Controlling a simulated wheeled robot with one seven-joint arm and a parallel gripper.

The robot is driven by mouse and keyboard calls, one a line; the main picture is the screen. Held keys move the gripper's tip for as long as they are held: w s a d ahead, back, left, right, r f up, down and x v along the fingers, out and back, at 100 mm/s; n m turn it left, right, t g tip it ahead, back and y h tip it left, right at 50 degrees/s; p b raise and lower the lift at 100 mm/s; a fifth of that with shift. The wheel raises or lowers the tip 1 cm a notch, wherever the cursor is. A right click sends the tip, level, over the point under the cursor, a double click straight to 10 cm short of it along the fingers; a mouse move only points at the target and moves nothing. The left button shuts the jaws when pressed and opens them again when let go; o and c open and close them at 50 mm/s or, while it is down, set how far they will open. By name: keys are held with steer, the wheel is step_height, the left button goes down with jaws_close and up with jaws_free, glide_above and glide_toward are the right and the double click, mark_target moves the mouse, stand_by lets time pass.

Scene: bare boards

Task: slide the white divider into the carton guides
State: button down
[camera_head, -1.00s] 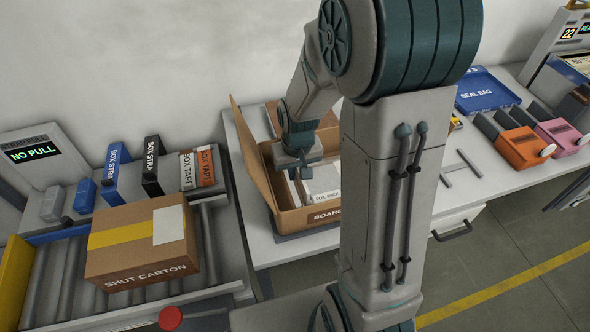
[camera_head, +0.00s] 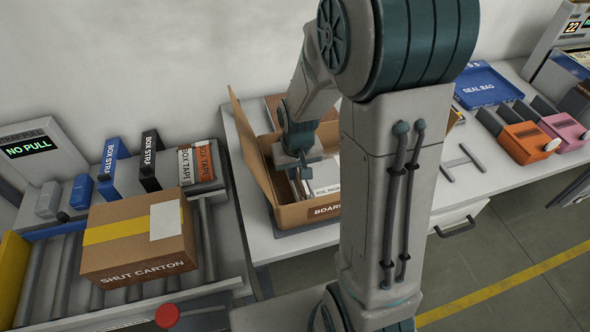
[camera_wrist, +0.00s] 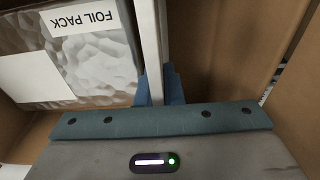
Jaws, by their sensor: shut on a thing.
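The white divider (camera_wrist: 150,45) stands edge-on in the wrist view, a narrow pale strip running up from between the blue fingers. My gripper (camera_wrist: 160,84) is shut on it. In the head view my gripper (camera_head: 301,172) is down in the open brown carton (camera_head: 292,216), near its left side. A foil pack (camera_wrist: 75,60) with a white label sits just left of the divider in the wrist view. The space to the right of the divider is empty down to the brown wall. The carton guides and the divider's lower edge cannot be made out.
The carton's raised left flap (camera_head: 250,150) stands close to my gripper. A taped shut carton (camera_head: 139,238) sits on rollers at left. Orange (camera_head: 529,142) and pink bins and a blue tray (camera_head: 486,87) are on the table at right.

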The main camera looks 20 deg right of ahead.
steer(key=shift+f+b, duration=0.55)
steer(key=shift+f, duration=0.2)
steer(key=c, duration=1.5)
jaws_free()
steer(key=shift+r, duration=0.1)
steer(key=r, duration=0.4)
steer(key=s+r, duration=0.1)
steer(key=r, duration=0.8)
steer(key=shift+s+r+p, duration=0.3)
steer(key=shift+s+p, duration=0.05)
steer(key=shift+s, duration=0.1)
steer(key=s+r+t, duration=0.1)
steer(key=s+r, duration=0.1)
steer(key=s, duration=1)
